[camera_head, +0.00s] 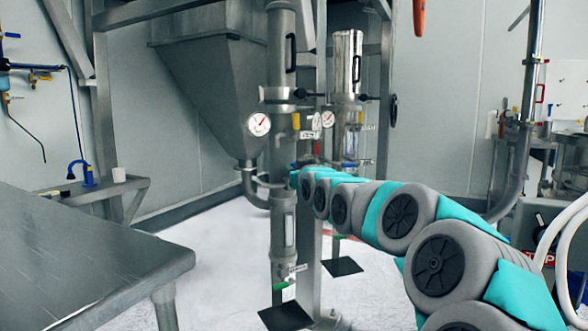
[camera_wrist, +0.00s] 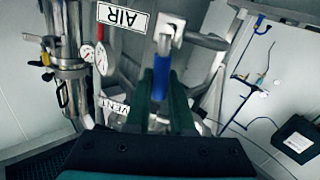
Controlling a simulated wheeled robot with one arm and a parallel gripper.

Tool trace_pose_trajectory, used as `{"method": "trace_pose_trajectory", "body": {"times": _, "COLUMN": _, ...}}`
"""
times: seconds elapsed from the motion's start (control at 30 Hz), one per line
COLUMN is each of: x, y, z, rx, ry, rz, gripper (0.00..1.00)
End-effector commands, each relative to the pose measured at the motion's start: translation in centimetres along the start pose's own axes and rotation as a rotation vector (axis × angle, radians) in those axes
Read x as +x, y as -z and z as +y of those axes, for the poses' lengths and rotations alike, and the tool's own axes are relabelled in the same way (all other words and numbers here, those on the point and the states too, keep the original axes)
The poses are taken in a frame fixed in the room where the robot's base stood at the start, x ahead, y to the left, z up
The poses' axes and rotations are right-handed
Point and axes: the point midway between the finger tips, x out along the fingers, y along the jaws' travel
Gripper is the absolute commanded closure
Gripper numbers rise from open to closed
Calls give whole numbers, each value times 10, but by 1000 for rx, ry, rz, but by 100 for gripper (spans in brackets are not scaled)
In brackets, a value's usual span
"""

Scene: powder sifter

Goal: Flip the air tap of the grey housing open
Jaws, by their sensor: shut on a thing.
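The air tap shows in the wrist view as a blue lever handle (camera_wrist: 162,78) on a metal valve body (camera_wrist: 168,30), beside a white AIR label (camera_wrist: 122,17) that appears upside down. My gripper (camera_wrist: 163,90) has its dark green fingers closed around the blue handle. In the head view my gripper (camera_head: 294,178) reaches the grey housing (camera_head: 283,218), a tall upright column, at about mid-height. The handle's lower part is hidden between the fingers.
Gauges (camera_wrist: 100,58) and a partly covered VENT label (camera_wrist: 116,107) are close by in the wrist view. A second, shiny column (camera_head: 347,75) stands behind right. A steel table (camera_head: 80,245) fills the lower left. A hopper (camera_head: 205,85) hangs behind.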

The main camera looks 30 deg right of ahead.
Motion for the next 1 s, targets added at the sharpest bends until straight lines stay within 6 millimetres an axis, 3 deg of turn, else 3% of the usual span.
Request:
{"method": "trace_pose_trajectory", "body": {"times": 0.63, "x": 0, "y": -1, "z": -1, "rx": -15, "ry": 0, "rz": 2, "gripper": 100}}
{"method": "trace_pose_trajectory", "body": {"times": 1.0, "x": -2, "y": -6, "z": -11, "rx": -207, "ry": -7, "rz": 42, "gripper": 100}}
